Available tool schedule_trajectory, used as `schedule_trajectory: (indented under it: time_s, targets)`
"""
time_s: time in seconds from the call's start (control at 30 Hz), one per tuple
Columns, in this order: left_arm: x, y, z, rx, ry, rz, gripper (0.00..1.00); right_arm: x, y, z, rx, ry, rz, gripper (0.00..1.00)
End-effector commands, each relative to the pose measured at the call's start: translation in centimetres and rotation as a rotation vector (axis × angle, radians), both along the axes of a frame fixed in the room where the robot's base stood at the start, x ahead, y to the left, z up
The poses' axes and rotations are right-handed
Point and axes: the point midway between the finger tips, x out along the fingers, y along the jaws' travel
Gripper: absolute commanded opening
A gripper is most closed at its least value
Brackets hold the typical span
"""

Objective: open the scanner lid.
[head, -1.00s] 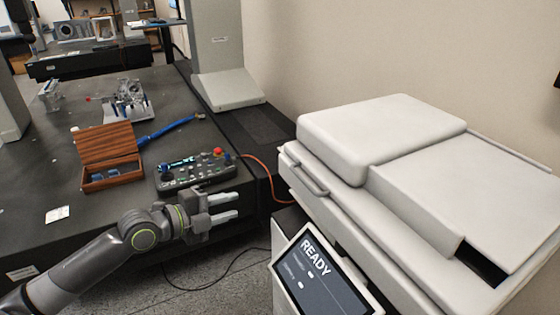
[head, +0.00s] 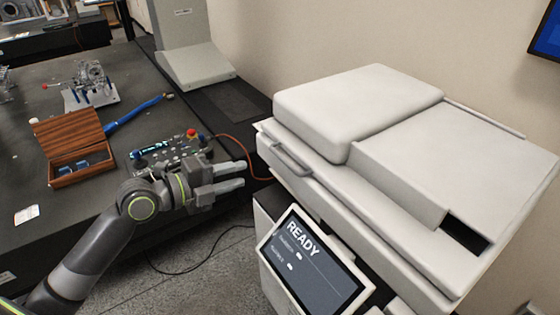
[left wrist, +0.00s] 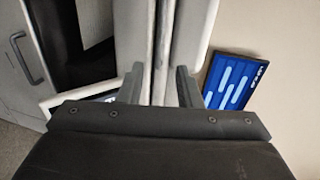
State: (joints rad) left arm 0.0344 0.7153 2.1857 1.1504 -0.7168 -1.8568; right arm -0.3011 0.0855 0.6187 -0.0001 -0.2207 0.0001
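The scanner (head: 380,210) is a large off-white machine at the right of the head view. Its lid (head: 360,105) lies down flat on the body, with a bar handle (head: 290,160) along the front left edge. My left gripper (head: 241,175) is open and empty, left of the handle and apart from it, with its fingers pointing toward the scanner. In the left wrist view the same gripper (left wrist: 158,88) has its fingers spread, with the scanner's pale front edges (left wrist: 165,45) lying beyond the gap. My right gripper is not in view.
A tilted panel reading READY (head: 312,265) stands in front of the scanner. A control box (head: 165,153) with a red cable and an open wooden box (head: 75,145) sit on the dark table left. A wall screen (left wrist: 234,82) shows in the wrist view.

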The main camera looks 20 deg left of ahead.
Motion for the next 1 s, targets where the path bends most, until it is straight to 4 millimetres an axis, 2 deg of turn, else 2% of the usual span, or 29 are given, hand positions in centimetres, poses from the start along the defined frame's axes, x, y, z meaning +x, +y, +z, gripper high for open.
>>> schedule_trajectory:
  time_s: [0.33, 0.8, 1.0]
  targets:
    - [3.0, -2.5, -0.5, -0.006, 0.002, -0.002, 0.32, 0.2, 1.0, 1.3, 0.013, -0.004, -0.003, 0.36]
    - [8.1, -6.4, -1.9, -0.003, 0.003, 0.0, 0.32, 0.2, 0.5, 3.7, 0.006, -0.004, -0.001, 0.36]
    - [9.3, -7.3, -2.4, -0.002, 0.001, -0.001, 0.32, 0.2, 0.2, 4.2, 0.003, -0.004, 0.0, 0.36]
